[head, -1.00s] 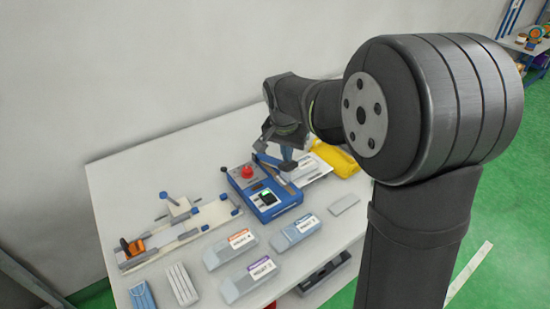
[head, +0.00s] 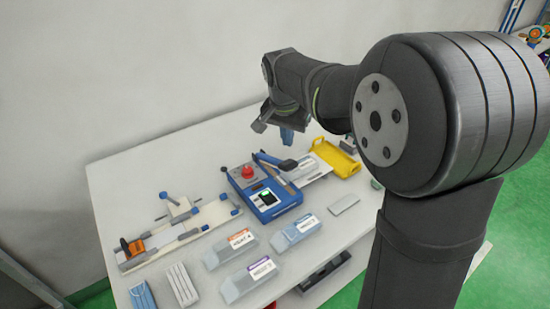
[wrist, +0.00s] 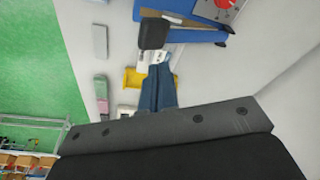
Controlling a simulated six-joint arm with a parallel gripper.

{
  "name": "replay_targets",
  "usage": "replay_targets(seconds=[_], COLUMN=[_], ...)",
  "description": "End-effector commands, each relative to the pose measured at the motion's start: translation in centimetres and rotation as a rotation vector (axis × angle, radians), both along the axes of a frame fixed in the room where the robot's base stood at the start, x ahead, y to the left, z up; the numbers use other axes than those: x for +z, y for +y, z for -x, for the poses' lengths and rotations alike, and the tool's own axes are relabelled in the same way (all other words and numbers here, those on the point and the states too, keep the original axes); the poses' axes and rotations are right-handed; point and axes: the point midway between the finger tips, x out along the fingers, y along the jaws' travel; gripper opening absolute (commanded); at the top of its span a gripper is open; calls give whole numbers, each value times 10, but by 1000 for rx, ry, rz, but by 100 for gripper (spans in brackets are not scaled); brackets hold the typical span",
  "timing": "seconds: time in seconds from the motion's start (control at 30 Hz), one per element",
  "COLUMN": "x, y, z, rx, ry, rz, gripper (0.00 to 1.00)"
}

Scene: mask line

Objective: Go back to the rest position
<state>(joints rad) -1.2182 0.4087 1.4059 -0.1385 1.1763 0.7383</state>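My gripper (head: 287,136) hangs in the air above the back of the table, clear of everything on it. In the wrist view its blue fingers (wrist: 157,88) lie together, with nothing visible between them. Below it stands a blue machine (head: 264,198) with a red button (head: 247,172), a small screen and a dark-handled lever (head: 275,161). The machine's blue body also shows at the top of the wrist view (wrist: 178,31). A printed pouch (head: 303,169) lies on the white plate between the machine and a yellow tray (head: 343,165).
Three labelled bins (head: 249,280) stand in front of the machine. A fixture with rails (head: 178,233) lies at the left, near a blue mask (head: 142,296) and a white pleated piece (head: 180,285). A flat grey block (head: 344,204) lies at the right. The air around the gripper is free.

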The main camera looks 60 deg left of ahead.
Motion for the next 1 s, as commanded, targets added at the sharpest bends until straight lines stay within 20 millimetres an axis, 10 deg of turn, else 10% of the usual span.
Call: replay_targets(seconds=[0.47,1.0], x=[7,-50], y=[0,-1], z=[0,0], rx=[0,0], ry=[0,0], rz=[0,0], gripper=[0,0])
